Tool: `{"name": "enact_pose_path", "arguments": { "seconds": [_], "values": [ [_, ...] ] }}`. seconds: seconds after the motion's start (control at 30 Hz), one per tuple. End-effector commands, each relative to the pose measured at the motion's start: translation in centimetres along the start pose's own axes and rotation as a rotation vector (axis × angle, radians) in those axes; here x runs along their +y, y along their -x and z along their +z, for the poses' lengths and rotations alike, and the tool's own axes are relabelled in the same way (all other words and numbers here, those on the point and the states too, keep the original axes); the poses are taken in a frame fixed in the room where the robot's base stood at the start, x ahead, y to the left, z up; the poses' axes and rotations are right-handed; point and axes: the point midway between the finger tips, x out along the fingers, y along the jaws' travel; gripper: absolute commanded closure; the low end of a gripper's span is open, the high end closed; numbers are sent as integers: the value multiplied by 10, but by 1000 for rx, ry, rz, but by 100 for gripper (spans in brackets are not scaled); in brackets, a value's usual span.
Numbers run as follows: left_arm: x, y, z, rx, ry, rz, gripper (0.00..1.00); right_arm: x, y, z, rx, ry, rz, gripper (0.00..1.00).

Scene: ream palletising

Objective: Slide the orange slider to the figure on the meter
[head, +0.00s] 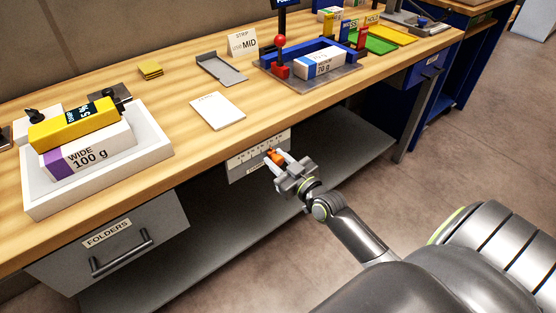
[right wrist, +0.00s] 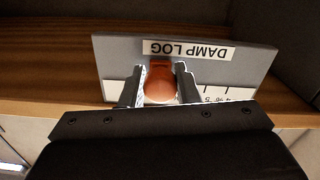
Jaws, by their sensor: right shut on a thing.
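The orange slider (head: 274,157) sits on a grey scale panel (head: 240,172) at the bench's front edge. My right gripper (head: 280,161) is shut on the slider. In the right wrist view the orange slider (right wrist: 160,82) stands between the two fingers of my right gripper (right wrist: 160,88). The panel (right wrist: 255,62) carries a label "DAMP LOG", upside down there, and a white scale strip with ticks and small figures. The fingers hide part of the scale. The meter with the figure cannot be made out. My left gripper is not in view.
A white tray (head: 35,209) holds a "WIDE 100 g" ream (head: 112,142) and a yellow pack. A white pad (head: 218,111), a grey holder (head: 222,70) and a blue fixture with a 70 g ream (head: 320,62) stand on the bench. A FOLDERS drawer (head: 150,215) is below left.

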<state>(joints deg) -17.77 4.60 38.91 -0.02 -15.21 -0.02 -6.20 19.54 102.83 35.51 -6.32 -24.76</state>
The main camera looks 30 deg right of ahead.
Motion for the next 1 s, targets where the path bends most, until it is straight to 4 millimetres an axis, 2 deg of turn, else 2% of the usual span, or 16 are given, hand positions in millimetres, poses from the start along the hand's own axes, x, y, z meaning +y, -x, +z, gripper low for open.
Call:
{"name": "enact_pose_path", "arguments": {
  "seconds": [0.17,0.53,0.93,0.97,1.0],
  "values": [
    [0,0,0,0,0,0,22,-5,0,0,1,-3,0,100],
    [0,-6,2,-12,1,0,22,-55,0,-7,1,-3,0,100],
    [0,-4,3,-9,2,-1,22,-59,0,-9,-1,0,0,100],
    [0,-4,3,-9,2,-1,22,-59,0,-9,-1,0,0,68],
    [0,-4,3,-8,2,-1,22,-59,0,-9,-1,0,0,63]
  ]
}}
